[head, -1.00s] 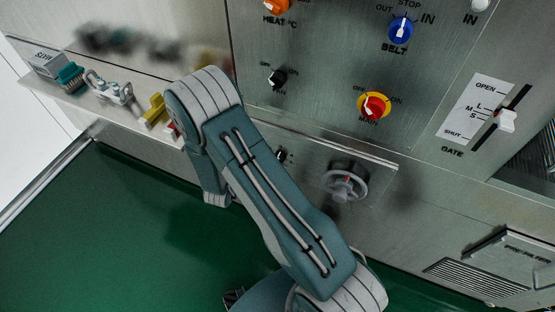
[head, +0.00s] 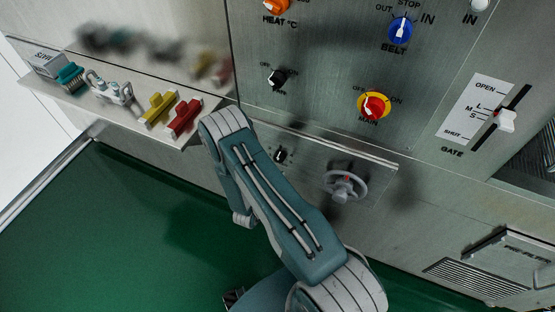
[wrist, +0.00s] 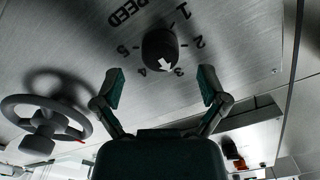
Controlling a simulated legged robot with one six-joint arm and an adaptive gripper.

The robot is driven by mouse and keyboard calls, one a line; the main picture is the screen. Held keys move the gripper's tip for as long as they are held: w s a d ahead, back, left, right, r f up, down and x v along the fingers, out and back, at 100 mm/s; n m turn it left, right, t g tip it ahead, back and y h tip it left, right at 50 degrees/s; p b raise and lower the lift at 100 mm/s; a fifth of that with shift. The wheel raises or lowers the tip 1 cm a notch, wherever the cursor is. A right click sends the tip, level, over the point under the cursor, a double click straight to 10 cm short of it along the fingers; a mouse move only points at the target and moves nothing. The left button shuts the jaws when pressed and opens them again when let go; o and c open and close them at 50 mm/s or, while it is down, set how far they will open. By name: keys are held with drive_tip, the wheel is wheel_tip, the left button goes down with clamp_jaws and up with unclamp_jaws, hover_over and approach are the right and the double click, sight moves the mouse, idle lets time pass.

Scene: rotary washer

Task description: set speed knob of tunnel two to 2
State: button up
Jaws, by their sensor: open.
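The dark round speed knob (wrist: 160,47) sits on a metal panel in the wrist view, with SPEED and the numbers 1 to 5 around it. Its white arrow points between 3 and 4, closer to 3. My gripper (wrist: 161,88) is open, its two fingers apart below the knob in the picture and not touching it. In the head view a small dark knob (head: 280,155) shows on the lower panel, just right of my arm. My gripper is hidden there behind the arm.
A grey handwheel (head: 345,185) stands out right of the small knob; a handwheel also shows in the wrist view (wrist: 43,118). A shelf (head: 85,97) at left holds a yellow block (head: 160,107) and a red block (head: 184,118). The red-yellow main switch (head: 374,105) is above.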

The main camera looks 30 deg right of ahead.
sight(278, 160)
drive_tip(key=shift+x, duration=1.95)
drive_tip(key=c, duration=1.1)
